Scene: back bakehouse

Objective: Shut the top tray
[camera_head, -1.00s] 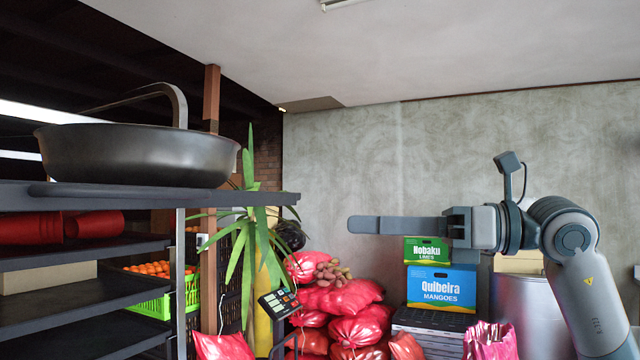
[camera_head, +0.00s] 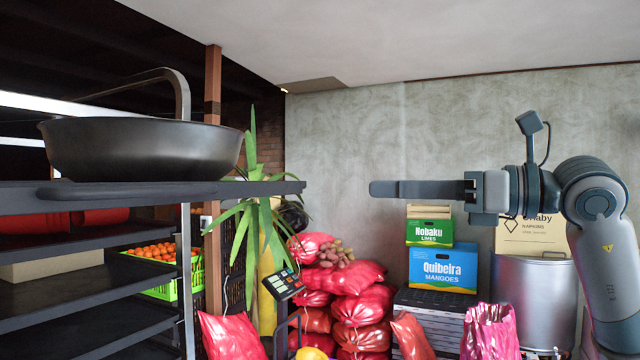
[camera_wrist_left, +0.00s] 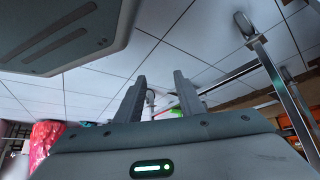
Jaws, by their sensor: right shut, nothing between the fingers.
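The top tray (camera_head: 240,189) is a dark flat shelf at the left of the head view, seen nearly edge-on. It sticks out to the right past the rack's upright (camera_head: 184,270).
Lower shelves (camera_head: 70,290) hold red containers and a pale box (camera_head: 50,265). A green crate of oranges (camera_head: 160,255) stands behind. A leafy plant (camera_head: 255,220), red sacks (camera_head: 350,280) and fruit boxes (camera_head: 442,270) stand beyond the gap. A metal drum (camera_head: 535,300) is at right.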

